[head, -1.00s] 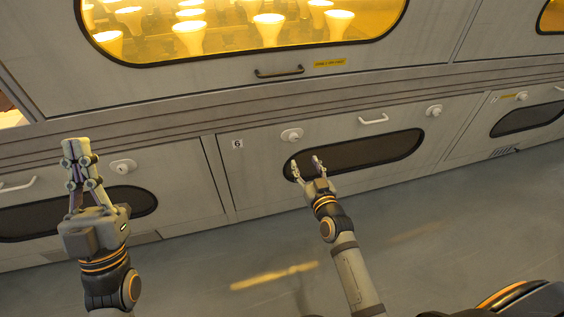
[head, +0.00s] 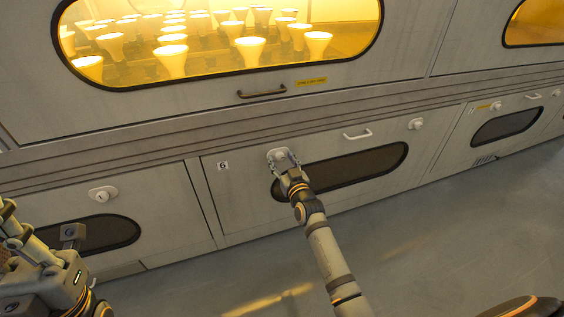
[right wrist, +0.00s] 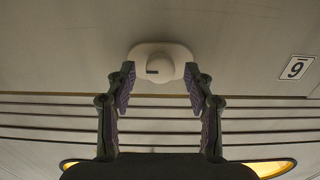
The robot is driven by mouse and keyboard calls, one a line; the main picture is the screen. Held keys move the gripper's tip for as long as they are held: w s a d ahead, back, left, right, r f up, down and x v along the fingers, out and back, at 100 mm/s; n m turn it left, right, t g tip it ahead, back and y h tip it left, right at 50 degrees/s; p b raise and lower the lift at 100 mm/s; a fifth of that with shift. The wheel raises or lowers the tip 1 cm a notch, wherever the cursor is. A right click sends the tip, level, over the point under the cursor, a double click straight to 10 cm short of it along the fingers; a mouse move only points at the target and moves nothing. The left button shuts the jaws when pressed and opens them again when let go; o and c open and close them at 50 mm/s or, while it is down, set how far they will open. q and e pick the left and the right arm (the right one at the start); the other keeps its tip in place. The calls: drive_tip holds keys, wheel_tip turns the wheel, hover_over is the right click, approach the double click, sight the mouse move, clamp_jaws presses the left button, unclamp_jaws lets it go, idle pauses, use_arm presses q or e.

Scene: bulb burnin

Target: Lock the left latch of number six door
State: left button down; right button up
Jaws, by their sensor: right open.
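The number six door (head: 240,200) is a pale grey lower panel with a "6" label (head: 222,166) and a dark oval window. Its left latch (head: 278,154) is a white round knob on an oval plate; in the right wrist view the latch (right wrist: 160,62) shows a short dark mark left of the knob's middle. My right gripper (head: 283,161) is at this latch, open. In the right wrist view the fingers (right wrist: 159,72) stand on either side of the knob, with gaps visible. My left gripper (head: 10,222) is at the lower left, partly cut off, away from the door.
Door six also has a white handle (head: 357,134) and a right latch (head: 416,124). A neighbouring door on the left has its own latch (head: 103,194). Above is a lit amber window (head: 215,45) with several bulbs and a dark handle (head: 262,91). The floor in front is clear.

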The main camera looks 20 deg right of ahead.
clamp_jaws()
idle(0.4)
